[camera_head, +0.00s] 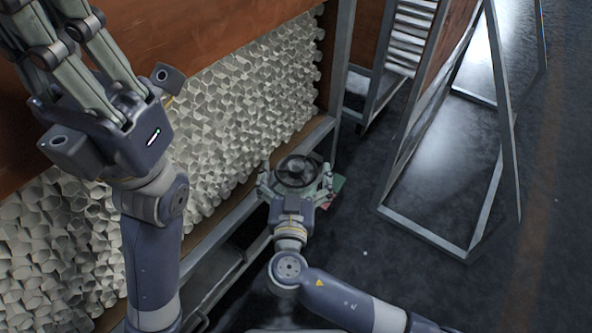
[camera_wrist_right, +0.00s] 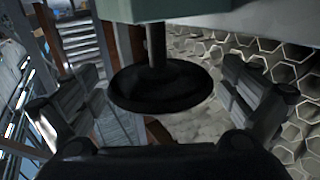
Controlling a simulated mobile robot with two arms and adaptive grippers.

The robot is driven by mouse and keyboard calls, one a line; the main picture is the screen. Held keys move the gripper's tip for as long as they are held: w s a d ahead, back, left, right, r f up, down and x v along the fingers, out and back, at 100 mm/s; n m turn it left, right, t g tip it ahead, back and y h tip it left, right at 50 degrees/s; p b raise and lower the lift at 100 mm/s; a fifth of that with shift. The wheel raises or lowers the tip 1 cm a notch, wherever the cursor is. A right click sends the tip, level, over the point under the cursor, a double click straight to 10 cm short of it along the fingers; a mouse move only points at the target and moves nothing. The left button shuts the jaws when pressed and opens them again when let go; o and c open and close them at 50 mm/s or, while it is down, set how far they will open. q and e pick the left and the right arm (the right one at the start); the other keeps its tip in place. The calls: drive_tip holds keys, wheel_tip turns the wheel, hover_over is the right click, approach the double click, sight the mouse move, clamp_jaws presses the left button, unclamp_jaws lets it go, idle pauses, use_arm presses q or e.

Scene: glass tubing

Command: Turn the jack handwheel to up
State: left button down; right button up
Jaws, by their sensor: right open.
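The jack handwheel (camera_head: 297,170) is a dark round wheel by the front of the frame in the head view. In the right wrist view the handwheel (camera_wrist_right: 160,88) is a black disc on a short shaft below a grey-green block (camera_wrist_right: 165,9). My right gripper (camera_head: 296,186) is open, with one finger on each side of the handwheel. In the wrist view both fingers (camera_wrist_right: 160,98) stand apart from its rim. My left gripper (camera_head: 58,32) is raised at the upper left, away from the handwheel. Its fingertips are cut off or unclear.
A large stack of pale hexagonal glass tubes (camera_head: 245,95) fills the rack behind the handwheel. A metal rail (camera_head: 240,200) runs along its front edge. A grey metal A-frame stand (camera_head: 432,238) stands to the right. The dark floor (camera_head: 480,290) at the lower right is clear.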

drive_tip(key=shift+c, duration=0.6)
drive_tip(key=c, duration=0.9)
drive_tip(key=shift+f+y, duration=0.1)
drive_tip(key=shift+y, duration=0.2)
